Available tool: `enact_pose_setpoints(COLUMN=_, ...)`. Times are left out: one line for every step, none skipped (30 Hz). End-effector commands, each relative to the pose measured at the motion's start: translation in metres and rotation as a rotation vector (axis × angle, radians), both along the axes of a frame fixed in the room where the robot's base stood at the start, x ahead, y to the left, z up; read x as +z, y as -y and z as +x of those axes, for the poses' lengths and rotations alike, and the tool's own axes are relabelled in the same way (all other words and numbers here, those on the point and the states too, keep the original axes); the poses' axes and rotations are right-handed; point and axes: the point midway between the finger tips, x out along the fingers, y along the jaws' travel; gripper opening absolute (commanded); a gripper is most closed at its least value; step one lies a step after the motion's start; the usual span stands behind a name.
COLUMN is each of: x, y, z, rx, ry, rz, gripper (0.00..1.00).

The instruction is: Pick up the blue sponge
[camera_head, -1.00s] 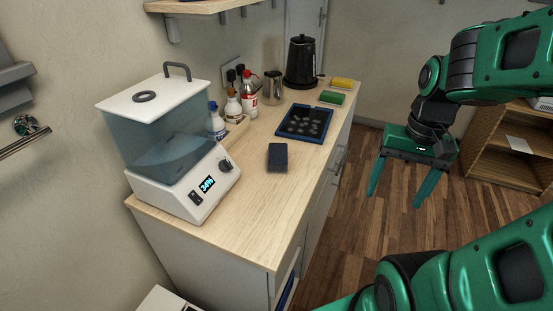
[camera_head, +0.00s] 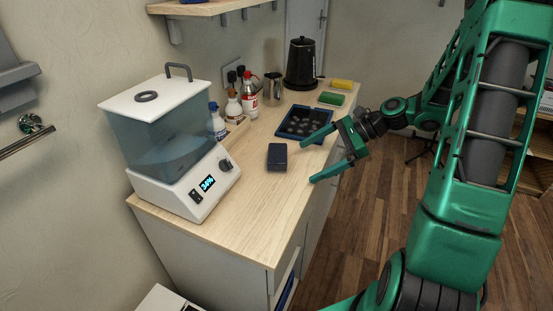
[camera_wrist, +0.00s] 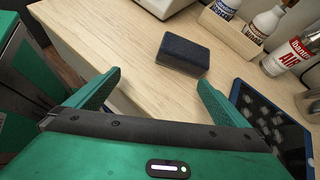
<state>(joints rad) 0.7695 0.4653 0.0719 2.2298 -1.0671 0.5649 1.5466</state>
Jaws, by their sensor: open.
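The blue sponge (camera_head: 277,157) is a dark blue block lying flat on the wooden counter, right of the water tank machine. It also shows in the wrist view (camera_wrist: 183,55), ahead of the fingertips and between their lines. My gripper (camera_head: 307,161) is open and empty, at the counter's right edge, with its fingers pointing left toward the sponge. In the wrist view my gripper (camera_wrist: 158,82) shows its two green fingers spread apart, with a gap of bare counter between them and the sponge. Nothing hides the sponge.
A blue-rimmed tray (camera_head: 288,134) with round pieces lies behind the sponge, close to one finger. A water tank machine (camera_head: 180,150) stands at left. Bottles (camera_head: 249,94), a kettle (camera_head: 302,64), a green sponge (camera_head: 331,98) and a yellow sponge (camera_head: 342,84) are farther back. The front counter is clear.

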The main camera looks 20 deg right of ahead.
Motion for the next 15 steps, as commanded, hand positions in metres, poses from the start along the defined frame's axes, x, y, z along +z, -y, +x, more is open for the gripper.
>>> enact_pose_setpoints(x=0.000, y=0.001, z=0.006, rx=-0.035, ry=-0.019, rz=0.059, gripper=1.00)
enact_pose_setpoints(x=0.001, y=0.002, z=0.009, rx=-0.054, ry=-0.029, rz=0.092, gripper=1.00)
enact_pose_setpoints(x=0.003, y=0.001, z=0.014, rx=-0.074, ry=-0.041, rz=0.133, gripper=1.00)
enact_pose_setpoints(x=0.005, y=0.001, z=0.017, rx=-0.088, ry=-0.050, rz=0.161, gripper=1.00)
enact_pose_setpoints(x=0.006, y=0.001, z=0.019, rx=-0.100, ry=-0.057, rz=0.185, gripper=1.00)
enact_pose_setpoints(x=0.008, y=0.001, z=0.021, rx=-0.113, ry=-0.067, rz=0.214, gripper=1.00)
enact_pose_setpoints(x=0.009, y=0.001, z=0.023, rx=-0.122, ry=-0.073, rz=0.230, gripper=1.00)
enact_pose_setpoints(x=0.011, y=0.000, z=0.024, rx=-0.128, ry=-0.076, rz=0.245, gripper=1.00)
enact_pose_setpoints(x=0.011, y=0.000, z=0.025, rx=-0.134, ry=-0.081, rz=0.258, gripper=1.00)
enact_pose_setpoints(x=0.011, y=-0.001, z=0.026, rx=-0.136, ry=-0.084, rz=0.264, gripper=1.00)
enact_pose_setpoints(x=0.011, y=-0.003, z=0.027, rx=-0.137, ry=-0.085, rz=0.269, gripper=1.00)
enact_pose_setpoints(x=0.010, y=-0.007, z=0.028, rx=-0.137, ry=-0.087, rz=0.271, gripper=1.00)
enact_pose_setpoints(x=0.009, y=-0.010, z=0.030, rx=-0.137, ry=-0.087, rz=0.272, gripper=1.00)
enact_pose_setpoints(x=0.007, y=-0.014, z=0.031, rx=-0.138, ry=-0.086, rz=0.272, gripper=1.00)
enact_pose_setpoints(x=0.005, y=-0.019, z=0.033, rx=-0.137, ry=-0.087, rz=0.271, gripper=1.00)
